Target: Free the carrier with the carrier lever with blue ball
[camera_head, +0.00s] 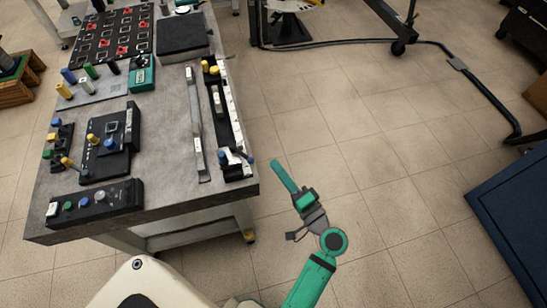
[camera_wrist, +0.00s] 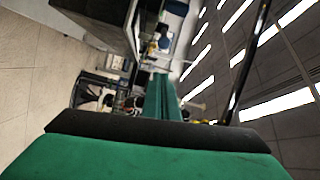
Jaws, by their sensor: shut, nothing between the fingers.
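A long rail (camera_head: 233,110) runs along the right edge of the grey table. At its near end sits a dark carrier (camera_head: 233,170) with a lever that ends in a blue ball (camera_head: 250,159). The lever is small, and I cannot tell whether it is latched. My gripper (camera_head: 277,166) is shut and empty, off the table's right edge, to the right of the blue ball and apart from it. Its teal fingers also show in the wrist view (camera_wrist: 161,98), pressed together. The carrier cannot be made out in the wrist view.
The grey table (camera_head: 170,110) also bears a second rail (camera_head: 195,125), a button box (camera_head: 95,203), a panel with a yellow-ball lever (camera_head: 105,147) and coloured pegs.

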